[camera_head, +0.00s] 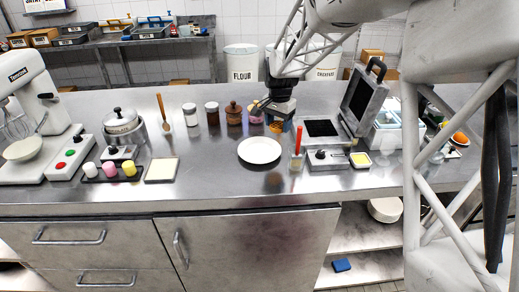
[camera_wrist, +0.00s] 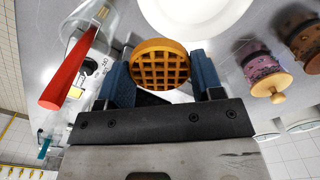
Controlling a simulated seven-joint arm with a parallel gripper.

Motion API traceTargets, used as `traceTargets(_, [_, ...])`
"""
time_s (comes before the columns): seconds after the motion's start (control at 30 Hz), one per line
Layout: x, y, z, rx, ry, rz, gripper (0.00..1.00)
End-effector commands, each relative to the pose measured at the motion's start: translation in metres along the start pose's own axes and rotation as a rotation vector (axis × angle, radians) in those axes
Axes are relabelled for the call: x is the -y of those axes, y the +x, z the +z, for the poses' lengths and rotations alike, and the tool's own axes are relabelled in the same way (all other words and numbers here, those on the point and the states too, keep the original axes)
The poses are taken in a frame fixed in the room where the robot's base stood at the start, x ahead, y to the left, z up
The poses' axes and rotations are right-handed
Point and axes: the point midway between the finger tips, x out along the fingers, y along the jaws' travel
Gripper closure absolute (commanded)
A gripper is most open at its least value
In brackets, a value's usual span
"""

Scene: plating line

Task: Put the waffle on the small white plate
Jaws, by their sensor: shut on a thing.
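The round golden-brown waffle (camera_wrist: 160,66) with a grid pattern is between the two blue fingers of my gripper (camera_wrist: 163,76) in the wrist view. My gripper is shut on it. In the head view my gripper (camera_head: 274,113) is at the back of the counter, and the waffle shows as a small orange patch (camera_head: 277,127) below it. The small white plate (camera_head: 260,150) lies empty on the counter, nearer the front and slightly left of the waffle. Its rim shows at the top of the wrist view (camera_wrist: 195,18), beyond the waffle. How high the waffle is held is unclear.
A glass with a red-handled utensil (camera_head: 297,150) stands right of the plate. The waffle iron (camera_head: 335,128) is open farther right. Several jars (camera_head: 212,113) stand left of my gripper. The counter left of the plate (camera_head: 210,160) is clear.

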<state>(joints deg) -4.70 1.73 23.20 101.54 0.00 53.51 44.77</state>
Motion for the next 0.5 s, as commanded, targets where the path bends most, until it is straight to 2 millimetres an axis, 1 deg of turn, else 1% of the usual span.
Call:
traceTargets(0.03, [-0.004, 0.004, 0.011, 0.001, 0.043, 0.001, 0.49])
traceTargets(0.1, [-0.010, 0.008, 0.024, 0.001, 0.111, 0.001, 0.49])
traceTargets(0.5, [-0.043, 0.036, 0.096, 0.000, 0.484, 0.000, 0.49])
